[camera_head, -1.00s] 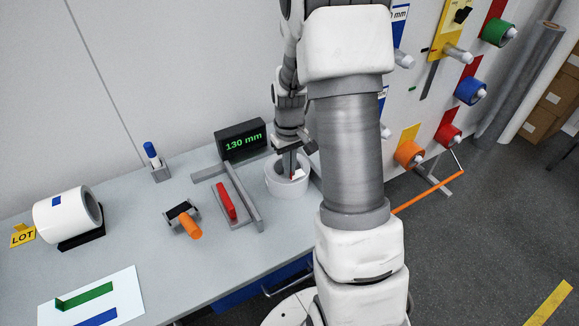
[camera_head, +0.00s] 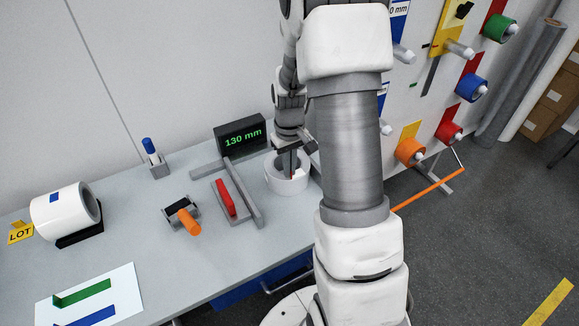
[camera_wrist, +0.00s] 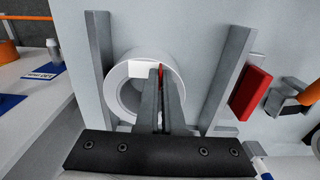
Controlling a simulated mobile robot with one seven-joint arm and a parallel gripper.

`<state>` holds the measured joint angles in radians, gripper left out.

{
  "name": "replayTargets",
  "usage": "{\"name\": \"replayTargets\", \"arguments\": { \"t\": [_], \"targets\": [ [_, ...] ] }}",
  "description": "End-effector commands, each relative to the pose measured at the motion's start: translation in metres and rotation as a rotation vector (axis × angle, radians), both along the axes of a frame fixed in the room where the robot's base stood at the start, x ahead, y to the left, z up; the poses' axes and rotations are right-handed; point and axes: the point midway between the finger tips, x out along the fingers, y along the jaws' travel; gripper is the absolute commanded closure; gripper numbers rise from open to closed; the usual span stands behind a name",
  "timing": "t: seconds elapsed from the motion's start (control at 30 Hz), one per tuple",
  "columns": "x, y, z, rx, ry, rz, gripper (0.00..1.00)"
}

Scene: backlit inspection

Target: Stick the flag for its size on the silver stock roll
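A pale white-silver roll (camera_head: 285,184) stands on end on the bench by the measuring rails; its open bore also shows in the wrist view (camera_wrist: 120,94). My gripper (camera_wrist: 160,70) points down over it, with the fingertips at the bore. The fingers are close together with a small red piece (camera_wrist: 161,71) between their tips; a white bit shows beside it. Whether the piece touches the roll is unclear. A second pale roll (camera_head: 52,216) lies on a dark cradle at the left, with a blue flag (camera_head: 54,197) on it. The display (camera_head: 241,138) reads 130 mm.
Grey rails and a red block (camera_head: 226,198) stand left of the upright roll. An orange-handled tool (camera_head: 187,220), a blue-capped marker (camera_head: 149,148), a yellow LOT tag (camera_head: 20,233) and a sheet (camera_head: 125,295) with green and blue strips are on the bench. Coloured rolls hang on the wall.

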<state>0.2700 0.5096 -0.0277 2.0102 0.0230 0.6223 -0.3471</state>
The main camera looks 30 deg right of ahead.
Motion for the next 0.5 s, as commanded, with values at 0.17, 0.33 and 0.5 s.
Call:
{"name": "replayTargets", "arguments": {
  "t": [0.17, 0.33, 0.5],
  "targets": [
    [0.0, 0.0, 0.0001, 0.0, 0.0, 0.0, 0.62],
    [0.0, 0.0, 0.0001, 0.0, 0.0, 0.0, 0.62],
    [0.0003, -0.0001, 0.0031, 0.0, -0.001, 0.0, 0.62]
  ]
}}
